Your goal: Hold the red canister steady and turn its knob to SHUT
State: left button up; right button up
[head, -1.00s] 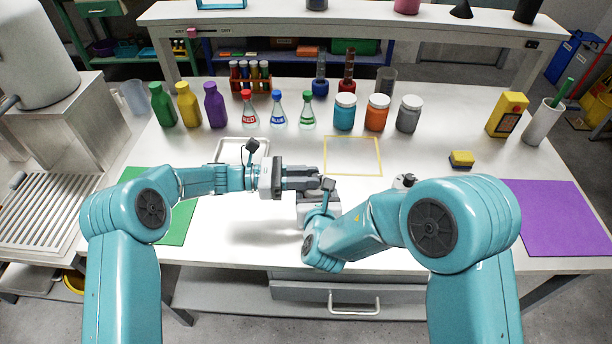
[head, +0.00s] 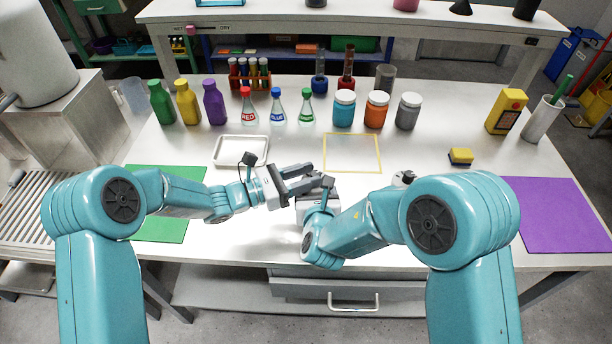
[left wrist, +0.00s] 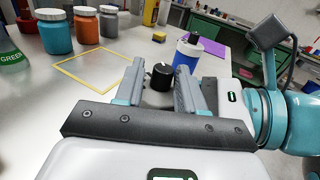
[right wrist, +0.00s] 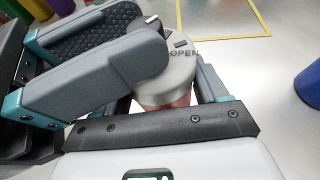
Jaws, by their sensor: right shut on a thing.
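The red canister (right wrist: 165,98) shows in the right wrist view under a grey lid (right wrist: 168,80) marked OPEN. Its black knob (left wrist: 162,76) with a white mark shows in the left wrist view. My right gripper (head: 320,188) is shut on the canister's body. My left gripper (head: 308,176) is open, with its fingers on either side of the knob (left wrist: 160,66) and gaps visible beside it. One left finger covers part of the lid in the right wrist view. In the head view the grippers hide the canister.
A blue canister (left wrist: 187,58) with a black knob stands nearby. A yellow outlined square (head: 352,153) and a white tray (head: 241,151) lie behind the grippers. Jars (head: 376,110), flasks (head: 277,108) and bottles (head: 188,103) stand farther back. A yellow sponge (head: 460,157) lies at right.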

pick_arm(q)
jog(key=shift+s+d, duration=0.1)
jog(key=shift+s, duration=0.15)
jog(key=v, duration=0.8)
jog(key=shift+w, duration=0.2)
jog(key=shift+c, duration=0.3)
jog(key=w+a+r+m+g+h, duration=0.2)
jog(key=w+a+r+m+g, duration=0.25)
jog(key=g, duration=0.45)
jog(key=d+f, duration=0.1)
jog(key=d, duration=0.3)
jog(key=d+f+m, duration=0.1)
jog(key=d, duration=0.4)
jog(key=d+f+m, duration=0.1)
jog(key=d+f, duration=0.1)
jog(key=d, duration=0.3)
jog(key=shift+s+d, duration=0.1)
